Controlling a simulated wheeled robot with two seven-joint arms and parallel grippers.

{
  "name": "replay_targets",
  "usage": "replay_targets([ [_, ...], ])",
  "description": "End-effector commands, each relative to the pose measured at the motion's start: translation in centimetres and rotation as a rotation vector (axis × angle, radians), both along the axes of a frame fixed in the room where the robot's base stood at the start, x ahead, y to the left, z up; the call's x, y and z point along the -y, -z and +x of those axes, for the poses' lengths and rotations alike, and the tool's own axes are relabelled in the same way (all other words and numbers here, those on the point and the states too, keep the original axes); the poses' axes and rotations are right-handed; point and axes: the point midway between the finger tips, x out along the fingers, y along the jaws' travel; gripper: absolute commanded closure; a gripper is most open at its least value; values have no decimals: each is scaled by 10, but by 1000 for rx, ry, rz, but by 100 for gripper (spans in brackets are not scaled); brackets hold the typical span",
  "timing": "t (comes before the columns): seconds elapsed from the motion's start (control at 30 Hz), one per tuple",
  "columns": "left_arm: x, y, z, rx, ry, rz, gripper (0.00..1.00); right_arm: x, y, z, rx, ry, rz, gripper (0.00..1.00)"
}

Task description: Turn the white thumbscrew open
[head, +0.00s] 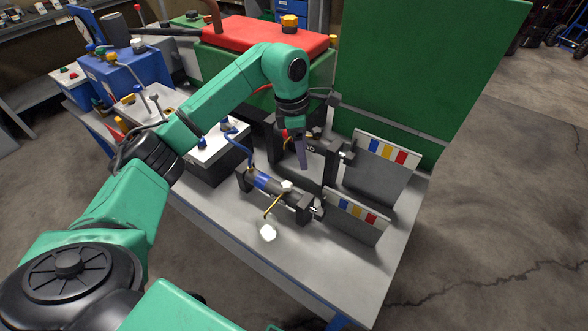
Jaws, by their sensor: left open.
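My left gripper (300,152) points down at the end of the green arm, above the back part of the grey bench. Its fingers look dark and narrow; it is open, and I see nothing held in it. Below and in front of it, a dark cylinder with a blue band (263,182) lies between black end blocks. A small white knob (287,186) sits on top of this cylinder. I cannot tell which white knob is the thumbscrew. The gripper is apart from both. My right gripper is out of view.
Upright grey plates with blue, yellow and red squares (355,210) stand right of the cylinder. A tall green panel (425,70) and a red-topped machine (260,32) stand behind. A white-topped box (215,145) is left. The front of the bench (330,270) is clear.

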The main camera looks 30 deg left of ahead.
Motion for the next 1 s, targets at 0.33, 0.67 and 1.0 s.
replay_targets([
  [0.33,-43,22,-10,-70,-29,155,29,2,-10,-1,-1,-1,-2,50],
  [0.67,-42,108,-10,-68,-30,152,29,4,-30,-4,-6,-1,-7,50],
  [1.0,-42,135,-9,-61,-29,151,29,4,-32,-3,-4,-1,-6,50],
])
